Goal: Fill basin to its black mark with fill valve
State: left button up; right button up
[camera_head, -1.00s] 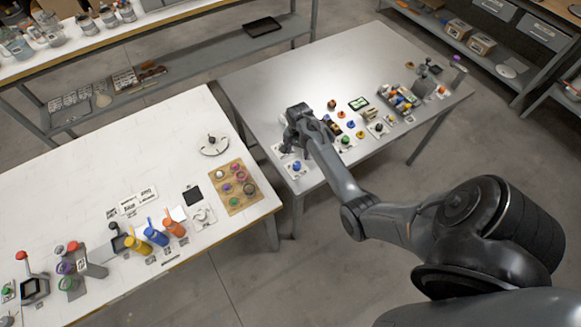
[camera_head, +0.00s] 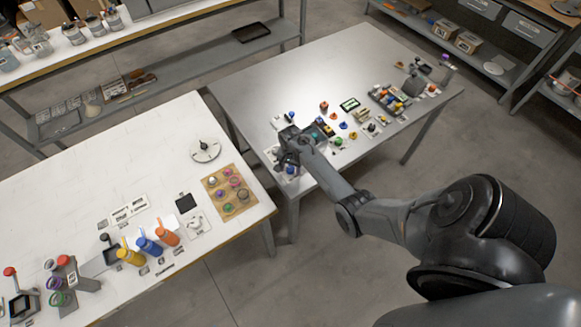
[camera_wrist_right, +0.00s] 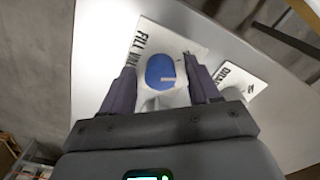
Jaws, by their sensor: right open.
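The fill valve is a blue knob (camera_wrist_right: 160,70) on a white plate (camera_wrist_right: 190,46) lettered "FILL" in the right wrist view. In the head view the blue knob (camera_head: 291,170) is at the near left corner of the grey table. My right gripper (camera_wrist_right: 160,66) is open, with one finger on each side of the knob; I cannot tell whether they touch it. In the head view my right gripper (camera_head: 285,154) is just beyond the knob and partly covers its plate. I cannot make out the basin or its black mark. My left gripper is out of view.
A second lettered plate (camera_wrist_right: 238,80) lies right of the fill valve. Several knobs and small items, including a green knob (camera_head: 338,141), stand along the grey table (camera_head: 260,80). The white table (camera_head: 130,160) on the left holds squeeze bottles (camera_head: 149,245).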

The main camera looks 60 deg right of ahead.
jog(key=c, duration=1)
jog(key=shift+r+n+p, duration=0.2)
jog(key=shift+n+p, duration=0.2)
jog(key=shift+p, duration=0.1)
jog(key=shift+c, duration=0.2)
jog(key=shift+n+p, duration=0.85)
jog(key=shift+n, duration=0.55)
jog(key=shift+f+n, duration=0.2)
jog(key=shift+n, duration=0.1)
jog(key=o, duration=0.9)
jog(key=shift+o, duration=0.7)
